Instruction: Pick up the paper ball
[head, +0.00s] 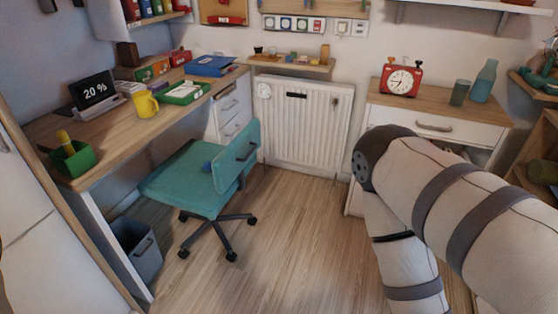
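No white crumpled paper ball can be made out in the head view. A small blue lump (207,166) lies on the seat of the teal swivel chair (180,185), close to its backrest; it is too small to tell what it is. My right arm comes in from the right, bent at the elbow, but its gripper is outside the picture. My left arm and gripper are not in view.
A wooden desk (120,138) holding a yellow mug (144,104) stands at left, with a grey bin (136,250) below. A radiator (301,125) and a cabinet with a red clock (401,77) stand behind. The wooden floor (290,240) is clear in the middle.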

